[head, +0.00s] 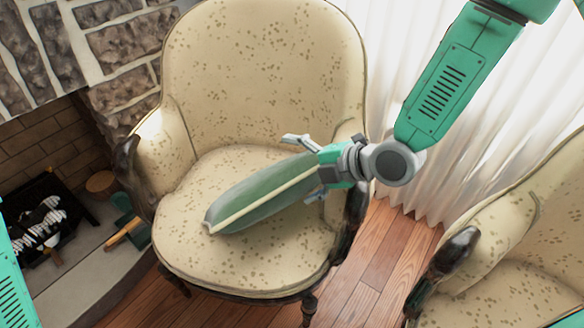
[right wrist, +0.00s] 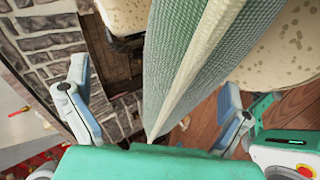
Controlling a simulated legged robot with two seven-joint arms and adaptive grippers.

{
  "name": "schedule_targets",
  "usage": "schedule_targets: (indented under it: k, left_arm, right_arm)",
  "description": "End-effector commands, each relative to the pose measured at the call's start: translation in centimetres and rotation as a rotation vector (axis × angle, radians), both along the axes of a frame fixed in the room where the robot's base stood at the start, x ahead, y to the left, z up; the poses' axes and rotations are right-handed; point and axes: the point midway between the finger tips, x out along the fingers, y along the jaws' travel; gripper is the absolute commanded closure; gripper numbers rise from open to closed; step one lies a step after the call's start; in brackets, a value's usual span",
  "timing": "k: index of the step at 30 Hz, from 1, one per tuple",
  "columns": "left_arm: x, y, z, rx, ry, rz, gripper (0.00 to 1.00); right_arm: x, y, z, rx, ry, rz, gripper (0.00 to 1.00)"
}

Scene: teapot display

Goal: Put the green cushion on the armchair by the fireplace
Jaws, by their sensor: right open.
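The green cushion (head: 262,194) with a pale edge band is over the seat of the patterned cream armchair (head: 262,60) beside the stone fireplace (head: 45,140). It looks tilted on its edge; whether its whole underside touches the seat I cannot tell. My right gripper (head: 298,168) is at the cushion's right end, its fingers spread on either side. In the right wrist view the cushion (right wrist: 185,70) runs between the open fingers (right wrist: 152,85), with gaps visible beside both. My left gripper is out of view.
A second cream armchair (head: 520,265) stands at the lower right. White curtains (head: 400,60) hang behind. Wooden floor (head: 385,250) shows between the chairs. A hearth ledge (head: 100,265) with a black grate (head: 45,220) lies at the left.

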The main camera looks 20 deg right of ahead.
Motion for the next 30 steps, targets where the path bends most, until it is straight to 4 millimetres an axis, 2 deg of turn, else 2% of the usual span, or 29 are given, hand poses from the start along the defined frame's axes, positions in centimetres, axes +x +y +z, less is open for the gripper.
schedule_targets:
  k: [1,6,12,18,30]
  left_arm:
    - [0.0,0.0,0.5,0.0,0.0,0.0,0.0]
    - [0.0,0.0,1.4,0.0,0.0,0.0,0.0]
    - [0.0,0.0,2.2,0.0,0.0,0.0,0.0]
    - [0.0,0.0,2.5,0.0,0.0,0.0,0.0]
    - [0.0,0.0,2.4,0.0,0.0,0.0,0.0]
  right_arm:
    - [-0.6,-0.7,0.9,0.001,-0.001,-0.002,0.0]
    - [-2.9,-2.9,3.1,0.002,-0.001,-0.003,0.0]
    - [-5.0,-4.9,4.9,0.002,-0.001,-0.001,0.0]
    - [-5.9,-5.8,5.6,0.001,-0.001,0.001,0.0]
    - [-6.0,-5.8,5.6,0.002,0.0,0.0,0.0]
